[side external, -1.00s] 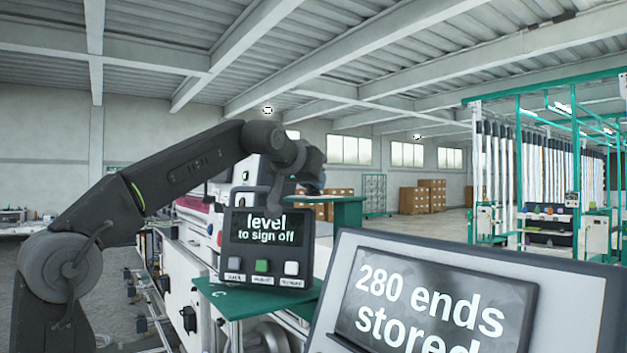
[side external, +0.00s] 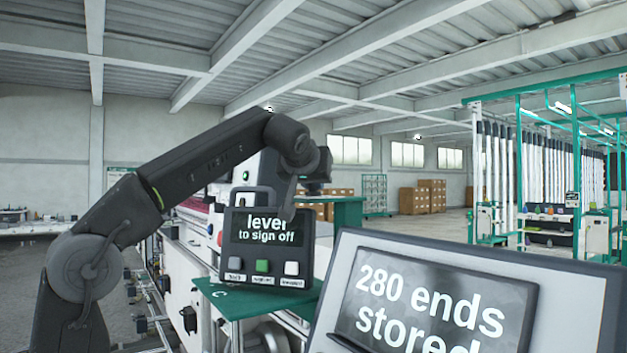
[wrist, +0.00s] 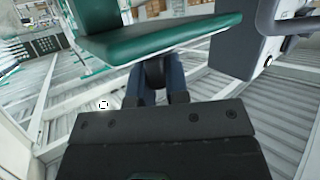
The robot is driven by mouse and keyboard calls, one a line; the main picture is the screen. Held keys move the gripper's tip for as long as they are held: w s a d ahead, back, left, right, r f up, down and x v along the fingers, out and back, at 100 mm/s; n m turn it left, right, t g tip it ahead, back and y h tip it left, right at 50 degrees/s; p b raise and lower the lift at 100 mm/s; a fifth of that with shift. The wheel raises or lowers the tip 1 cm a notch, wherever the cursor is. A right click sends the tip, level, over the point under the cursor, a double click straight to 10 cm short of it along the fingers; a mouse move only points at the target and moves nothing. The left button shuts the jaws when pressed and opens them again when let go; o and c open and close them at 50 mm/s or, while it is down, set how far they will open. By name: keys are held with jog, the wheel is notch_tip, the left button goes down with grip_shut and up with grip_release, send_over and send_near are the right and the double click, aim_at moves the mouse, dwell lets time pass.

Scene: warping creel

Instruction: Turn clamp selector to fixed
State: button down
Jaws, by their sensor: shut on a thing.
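In the wrist view my gripper (wrist: 156,75) points at the underside of a green padded-looking plate (wrist: 160,38). Its two blue-grey fingers are close together, with a small dark part (wrist: 155,72) between them, and I take them as shut on it. The fingertips and that part are partly covered by the plate's front edge. I cannot tell from the pictures whether the dark part is the clamp selector, and no fixed marking is readable. In the side view my wrist bends down behind a dark display box (side external: 266,262), which hides the fingers.
The display box reads "lever to sign off" and stands on a green shelf (side external: 232,302). A large screen (side external: 440,305) reading "280 ends stored" fills the front right. A green-topped stand (side external: 345,212) is behind. A grey housing (wrist: 235,50) is close on the right in the wrist view.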

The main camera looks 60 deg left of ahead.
jog(key=c, duration=1.1)
grip_release()
jog(key=shift+f, duration=0.15)
jog(key=v, duration=1.4)
jog(key=shift+a, duration=0.1)
jog(key=s+d+f+m+g+h, duration=0.1)
jog(key=s+d+f+m+h, duration=0.1)
jog(key=f, duration=1.1)
jog(key=s+d+f+m+g+h, duration=0.2)
jog(key=s+f, duration=0.5)
jog(key=f, duration=0.6)
jog(key=s+d+f+m+g+h, duration=0.1)
jog(key=s+d+f+m+h, duration=0.3)
jog(key=f, duration=0.9)
jog(key=shift+s+f+g+h, duration=0.25)
jog(key=shift+s+h, duration=0.25)
jog(key=shift+s, duration=0.25)
